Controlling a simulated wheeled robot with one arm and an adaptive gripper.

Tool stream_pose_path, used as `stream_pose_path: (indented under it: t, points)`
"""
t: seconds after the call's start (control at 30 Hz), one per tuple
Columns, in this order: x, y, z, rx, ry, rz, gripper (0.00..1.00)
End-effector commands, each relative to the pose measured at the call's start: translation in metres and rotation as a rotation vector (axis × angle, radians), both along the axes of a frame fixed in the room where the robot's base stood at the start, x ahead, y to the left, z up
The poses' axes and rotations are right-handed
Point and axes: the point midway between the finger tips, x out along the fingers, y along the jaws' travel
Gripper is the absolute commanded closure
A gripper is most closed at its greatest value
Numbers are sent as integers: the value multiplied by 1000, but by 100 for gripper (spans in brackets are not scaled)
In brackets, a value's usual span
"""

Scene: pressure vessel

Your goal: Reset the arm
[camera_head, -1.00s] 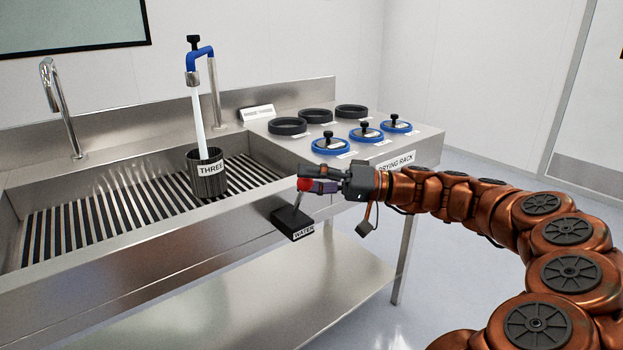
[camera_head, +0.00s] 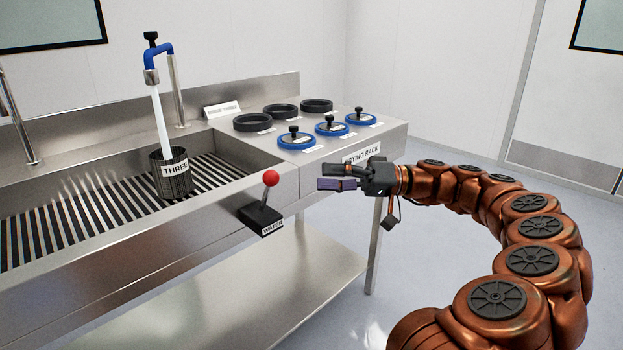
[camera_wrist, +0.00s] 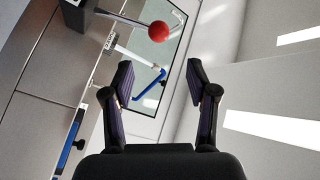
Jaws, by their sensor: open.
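My gripper (camera_head: 338,178) is open and empty, held to the right of the red-knobbed water lever (camera_head: 270,178) and apart from it. The lever rises from a black base labelled WATER (camera_head: 261,218) on the sink's front. My copper-coloured arm curves in from the right. In the wrist view my gripper's two fingers (camera_wrist: 160,85) stand apart with nothing between them. The red knob (camera_wrist: 159,31) shows beyond the fingertips, near the top.
A stream of water (camera_head: 161,123) falls from the blue tap (camera_head: 159,50) into the container labelled THREE (camera_head: 173,174) in the sink (camera_head: 108,240). Blue-rimmed lids (camera_head: 331,128) and black rings (camera_head: 253,122) sit on the drying rack (camera_head: 388,138). Open floor lies to the right.

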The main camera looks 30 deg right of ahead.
Motion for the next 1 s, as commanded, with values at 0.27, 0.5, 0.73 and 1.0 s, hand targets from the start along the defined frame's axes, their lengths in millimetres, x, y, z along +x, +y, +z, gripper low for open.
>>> stream_pose_path:
  t: [0.27, 0.5, 0.73, 1.0]
  points:
    - [-4, -10, 0, 1, -1, -2, 42]
    - [-4, -10, 0, 1, -1, -3, 42]
    - [-4, -10, 0, 1, -1, -3, 42]
    - [-5, 66, 5, -102, 107, 142, 42]
